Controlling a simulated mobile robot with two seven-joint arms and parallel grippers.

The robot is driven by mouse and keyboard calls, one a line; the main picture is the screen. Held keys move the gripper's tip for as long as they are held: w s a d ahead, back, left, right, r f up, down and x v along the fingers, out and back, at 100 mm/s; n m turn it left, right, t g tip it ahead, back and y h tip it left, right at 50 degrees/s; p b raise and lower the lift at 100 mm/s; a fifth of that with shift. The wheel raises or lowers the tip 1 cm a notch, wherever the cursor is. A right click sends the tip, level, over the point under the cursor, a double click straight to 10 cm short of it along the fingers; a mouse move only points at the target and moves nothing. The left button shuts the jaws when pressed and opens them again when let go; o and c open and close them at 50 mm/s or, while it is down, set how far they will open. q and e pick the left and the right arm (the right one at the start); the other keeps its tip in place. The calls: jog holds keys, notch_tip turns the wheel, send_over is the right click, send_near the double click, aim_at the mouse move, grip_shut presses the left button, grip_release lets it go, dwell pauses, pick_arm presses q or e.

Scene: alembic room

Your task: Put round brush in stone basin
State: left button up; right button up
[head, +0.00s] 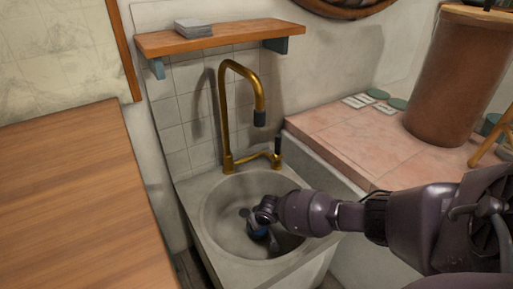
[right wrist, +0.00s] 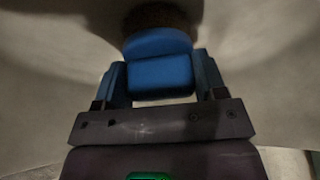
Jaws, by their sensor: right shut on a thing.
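The stone basin (head: 222,222) is a grey sink with a round bowl, under a brass tap. My right gripper (head: 261,229) reaches down into the bowl from the right. In the right wrist view my right gripper (right wrist: 160,85) is shut on the blue handle of the round brush (right wrist: 160,48). The brush has a brown bristle end pointing away from the jaws, near the bowl's surface; I cannot tell whether it touches. In the head view only a bit of blue shows below the gripper. My left gripper is not in view.
The brass tap (head: 226,120) arches over the back of the basin, with a lever on its right. A wooden counter (head: 70,190) lies at left. A pink tiled ledge (head: 350,140) at right holds a brown cylinder (head: 452,80). A wooden shelf (head: 235,37) hangs above.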

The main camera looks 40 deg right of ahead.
jog(key=shift+w+r, duration=0.1)
jog(key=shift+r, duration=0.05)
jog(key=shift+f, duration=0.2)
jog(key=o, duration=0.9)
jog(key=shift+r, duration=0.15)
